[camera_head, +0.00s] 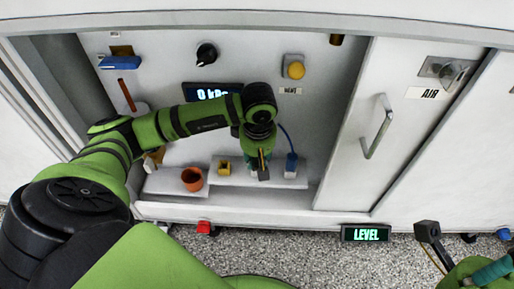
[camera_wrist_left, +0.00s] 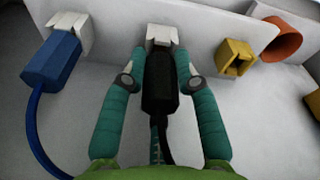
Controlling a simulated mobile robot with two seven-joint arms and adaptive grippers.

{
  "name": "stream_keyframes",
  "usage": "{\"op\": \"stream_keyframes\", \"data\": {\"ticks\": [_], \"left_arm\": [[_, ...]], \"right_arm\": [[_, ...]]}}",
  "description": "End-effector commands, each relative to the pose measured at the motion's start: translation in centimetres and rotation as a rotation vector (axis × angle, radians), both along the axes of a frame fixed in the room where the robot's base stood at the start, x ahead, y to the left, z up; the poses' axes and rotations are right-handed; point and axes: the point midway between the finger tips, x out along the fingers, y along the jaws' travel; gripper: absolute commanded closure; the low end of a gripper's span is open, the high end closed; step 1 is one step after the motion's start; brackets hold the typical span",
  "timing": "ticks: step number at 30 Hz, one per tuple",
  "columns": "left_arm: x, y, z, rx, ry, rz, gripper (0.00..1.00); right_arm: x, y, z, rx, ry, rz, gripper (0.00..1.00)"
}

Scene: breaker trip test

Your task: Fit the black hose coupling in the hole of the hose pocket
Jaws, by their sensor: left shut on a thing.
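My left gripper (camera_head: 256,172) is over the low ledge inside the cabinet. In the left wrist view its two teal fingers are shut on the black hose coupling (camera_wrist_left: 160,85), with a dark hose trailing back between them. The coupling's far end meets a white block (camera_wrist_left: 161,36); I cannot tell how they join. A yellow block with an open square hole (camera_wrist_left: 236,58), probably the hose pocket, stands to the right, apart from the coupling; it also shows in the head view (camera_head: 224,168). In the head view the wrist hides the coupling. My right gripper (camera_head: 492,272) shows only partly.
A blue coupling (camera_wrist_left: 50,62) with a blue hose sits at another white block (camera_wrist_left: 70,30), close on the left. An orange cup (camera_wrist_left: 284,38) stands beyond the yellow block. The sliding door (camera_head: 345,130) bounds the cabinet opening on the right.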

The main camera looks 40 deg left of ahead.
Motion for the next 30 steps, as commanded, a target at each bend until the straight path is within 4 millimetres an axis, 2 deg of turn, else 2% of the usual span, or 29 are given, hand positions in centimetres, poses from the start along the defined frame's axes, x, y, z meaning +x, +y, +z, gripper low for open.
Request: {"op": "stream_keyframes", "data": {"ticks": [5,6,7,8,20,23,30], "left_arm": [[0.0,0.0,-0.6,0.000,0.000,0.001,1.00],[0.0,0.0,-0.4,0.000,-0.001,0.001,0.57],[0.0,0.0,-0.4,0.000,-0.001,0.001,0.45],[0.0,0.0,-0.4,0.000,0.000,0.001,0.42],[0.0,-0.1,0.1,-0.001,-0.002,0.000,0.42],[-0.1,-0.1,1.4,0.001,-0.004,-0.001,0.42],[-0.5,-0.6,6.5,-0.001,-0.008,-0.002,0.42]], "right_arm": [[0.0,0.0,-0.5,0.000,0.000,0.000,1.00],[0.0,0.0,-0.4,0.000,0.000,0.000,1.00],[0.0,0.0,-0.4,0.000,0.000,0.000,1.00],[0.0,0.0,-0.4,0.000,0.000,0.000,1.00],[0.0,0.0,-0.4,0.000,0.000,0.000,1.00],[0.0,0.0,-0.4,0.000,0.000,0.000,1.00],[0.0,0.0,-0.4,0.000,0.000,0.000,1.00]]}}
